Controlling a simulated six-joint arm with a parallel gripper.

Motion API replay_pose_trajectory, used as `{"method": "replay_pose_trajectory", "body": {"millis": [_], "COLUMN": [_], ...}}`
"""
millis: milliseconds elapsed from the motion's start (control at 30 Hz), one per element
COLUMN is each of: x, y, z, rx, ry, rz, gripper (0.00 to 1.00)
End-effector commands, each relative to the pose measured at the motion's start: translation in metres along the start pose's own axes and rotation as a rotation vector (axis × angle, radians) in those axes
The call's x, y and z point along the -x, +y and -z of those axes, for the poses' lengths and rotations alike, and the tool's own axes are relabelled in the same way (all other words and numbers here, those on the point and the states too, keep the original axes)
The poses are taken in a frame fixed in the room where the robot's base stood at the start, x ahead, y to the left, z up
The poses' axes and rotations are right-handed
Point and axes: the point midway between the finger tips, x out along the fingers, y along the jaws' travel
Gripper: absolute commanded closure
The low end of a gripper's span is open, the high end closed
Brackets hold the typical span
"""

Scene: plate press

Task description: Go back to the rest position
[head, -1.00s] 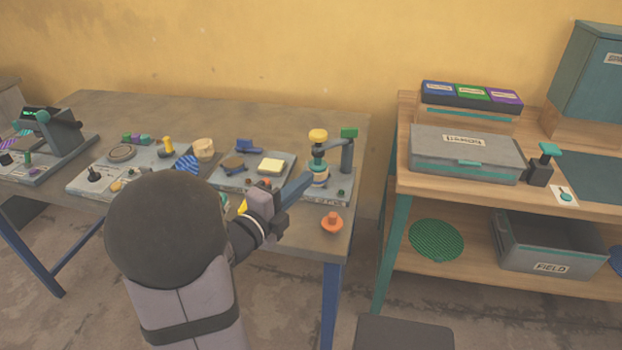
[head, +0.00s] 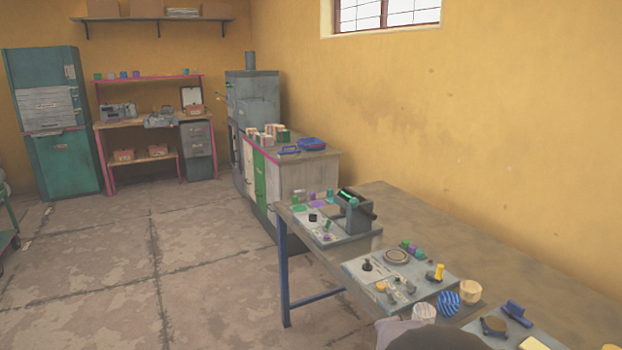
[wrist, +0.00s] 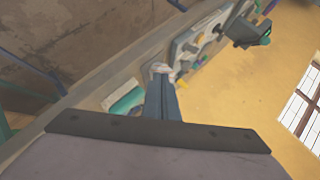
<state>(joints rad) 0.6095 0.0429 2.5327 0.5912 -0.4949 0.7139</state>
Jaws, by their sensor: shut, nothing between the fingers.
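My gripper (wrist: 163,98) shows in the wrist view as two blue-grey fingers lying together, with nothing between them. It is tilted relative to the workbench, whose panels and edge run diagonally through that view. In the head view the gripper is out of frame; only a dark rounded part of my arm shows at the bottom edge. The grey workbench (head: 410,215) runs along the yellow wall in the head view.
A cabinet counter (head: 300,165) stands beyond. The floor at left is open.

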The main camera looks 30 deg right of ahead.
Motion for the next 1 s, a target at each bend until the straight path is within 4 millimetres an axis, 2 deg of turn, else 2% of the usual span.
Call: {"method": "replay_pose_trajectory", "body": {"millis": [33, 100, 167, 200, 300, 333, 400, 500, 600, 700, 800, 1000], "x": [0.018, 0.041, 0.066, 0.085, 0.138, 0.154, 0.188, 0.228, 0.256, 0.273, 0.281, 0.283], "y": [-0.017, -0.021, -0.021, -0.018, -0.004, 0.002, 0.016, 0.035, 0.05, 0.059, 0.064, 0.067], "z": [-0.03, -0.073, -0.106, -0.126, -0.162, -0.169, -0.178, -0.177, -0.168, -0.158, -0.152, -0.15], "rx": [0.115, 0.286, 0.446, 0.561, 0.862, 0.952, 1.151, 1.4, 1.593, 1.721, 1.79, 1.815], "ry": [-0.112, -0.262, -0.391, -0.476, -0.682, -0.738, -0.855, -0.989, -1.082, -1.141, -1.172, -1.184], "rz": [-0.006, -0.019, -0.029, -0.032, -0.04, -0.041, -0.046, -0.053, -0.062, -0.074, -0.081, -0.085], "gripper": [1.0, 1.0, 1.0, 1.0, 1.0, 1.0, 1.0, 1.0, 1.0, 1.0, 1.0, 1.0]}}
